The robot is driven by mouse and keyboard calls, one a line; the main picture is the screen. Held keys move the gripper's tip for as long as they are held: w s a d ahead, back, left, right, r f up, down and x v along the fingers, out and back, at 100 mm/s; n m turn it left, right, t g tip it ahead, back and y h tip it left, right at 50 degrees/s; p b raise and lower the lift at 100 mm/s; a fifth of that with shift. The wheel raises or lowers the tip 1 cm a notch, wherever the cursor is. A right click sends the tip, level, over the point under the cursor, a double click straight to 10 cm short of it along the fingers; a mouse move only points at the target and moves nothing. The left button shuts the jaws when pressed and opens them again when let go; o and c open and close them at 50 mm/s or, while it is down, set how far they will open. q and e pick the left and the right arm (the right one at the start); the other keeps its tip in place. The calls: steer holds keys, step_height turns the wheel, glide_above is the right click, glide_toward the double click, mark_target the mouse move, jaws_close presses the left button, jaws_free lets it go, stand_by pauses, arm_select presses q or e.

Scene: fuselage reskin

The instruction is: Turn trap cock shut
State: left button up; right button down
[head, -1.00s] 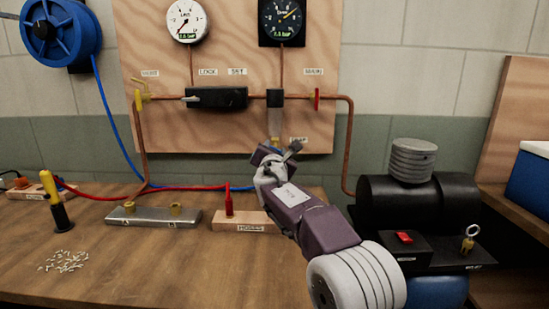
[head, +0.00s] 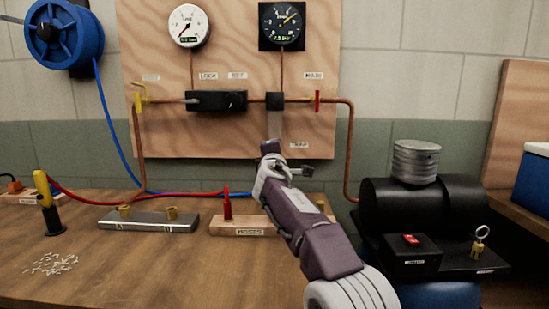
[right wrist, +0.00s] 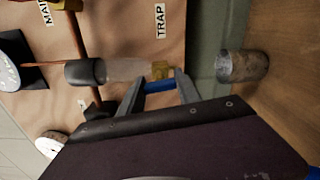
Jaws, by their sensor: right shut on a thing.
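The trap hangs under the copper pipe on the wooden board, with a black head (head: 275,101) and a pale translucent bowl (head: 275,125). In the right wrist view the bowl (right wrist: 125,70) ends in a brass cock (right wrist: 160,70) with a blue handle (right wrist: 160,86). My right gripper (right wrist: 160,89) has its fingers on either side of the blue handle and is shut on it. In the head view my right gripper (head: 285,158) is just below the bowl and hides most of the cock. The handle's exact angle is hard to tell. My left gripper is not in view.
A "TRAP" label (head: 299,145) is beside the cock. A grey cup (right wrist: 243,66) stands close by on the bench. A black compressor (head: 420,205) is at the right. A wooden hose block (head: 245,229) and a metal manifold (head: 148,221) lie in front of the board.

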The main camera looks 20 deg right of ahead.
steer(key=shift+f+m+b, duration=0.1)
steer(key=shift+m+b, duration=0.2)
steer(key=shift+m, duration=0.7)
steer(key=c, duration=0.8)
jaws_free()
steer(key=shift+c, duration=0.2)
steer(key=shift+s, duration=0.15)
steer(key=b+v, duration=0.3)
steer(key=v, duration=0.5)
steer(key=shift+s+b, duration=0.3)
steer(key=shift+s, duration=0.05)
